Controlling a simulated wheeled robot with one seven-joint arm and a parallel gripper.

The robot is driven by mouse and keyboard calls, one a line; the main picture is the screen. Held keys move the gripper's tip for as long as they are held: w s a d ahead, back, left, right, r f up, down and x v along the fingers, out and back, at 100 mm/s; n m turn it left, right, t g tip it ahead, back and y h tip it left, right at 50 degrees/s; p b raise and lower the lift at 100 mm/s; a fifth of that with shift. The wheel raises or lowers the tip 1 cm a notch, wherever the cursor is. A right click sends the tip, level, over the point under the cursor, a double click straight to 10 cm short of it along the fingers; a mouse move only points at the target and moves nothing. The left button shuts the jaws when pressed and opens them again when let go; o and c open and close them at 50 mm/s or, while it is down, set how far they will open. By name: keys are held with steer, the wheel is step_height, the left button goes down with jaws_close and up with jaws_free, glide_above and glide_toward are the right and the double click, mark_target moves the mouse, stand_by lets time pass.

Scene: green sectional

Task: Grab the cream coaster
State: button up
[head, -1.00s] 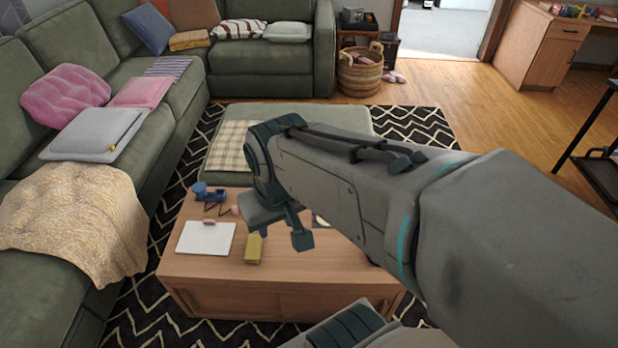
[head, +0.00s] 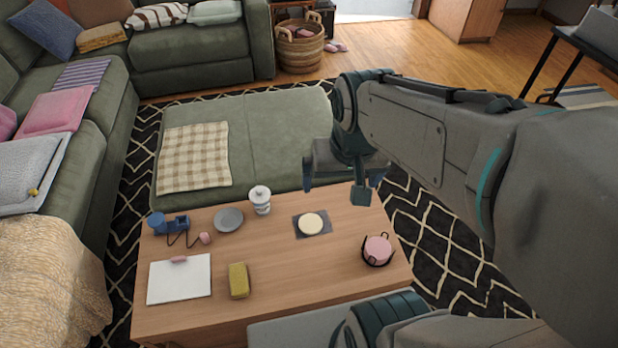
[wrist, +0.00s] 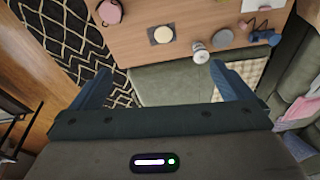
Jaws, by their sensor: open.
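The cream coaster (head: 311,224) is a round pale disc. It lies flat on a dark grey square (head: 328,232) on the wooden coffee table (head: 300,285). In the wrist view the cream coaster (wrist: 162,35) shows near the top, beyond the fingertips and roughly centred between them. My gripper (head: 342,187) hangs above the far edge of the table, up and right of the coaster in the head view. In the wrist view my gripper (wrist: 160,70) has its two fingers wide apart with nothing between them.
A white jar (head: 260,198), grey dish (head: 229,219), yellow sponge (head: 238,280), white sheet (head: 180,278) and blue object (head: 178,223) stand left. A green ottoman (head: 275,140) is behind the table.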

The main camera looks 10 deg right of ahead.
steer(key=w+f+m+g+b, duration=0.1)
steer(key=w+f+m+b, duration=0.4)
steer(key=w+f+b, duration=0.75)
steer(key=m+g+b, duration=0.2)
steer(key=m+b, duration=0.6)
steer(key=b, duration=1.1)
glide_above(311, 222)
steer(key=f, duration=3.5)
steer(key=shift+a+f, duration=0.3)
steer(key=shift+d+f+b, duration=0.2)
steer(key=shift+f+b, duration=0.6)
steer(key=shift+f, duration=0.65)
steer(key=shift+d+f+b, duration=0.2)
steer(key=shift+f+b, duration=0.6)
steer(key=shift+f, duration=0.65)
steer(key=shift+c, duration=0.3)
steer(key=c, duration=1)
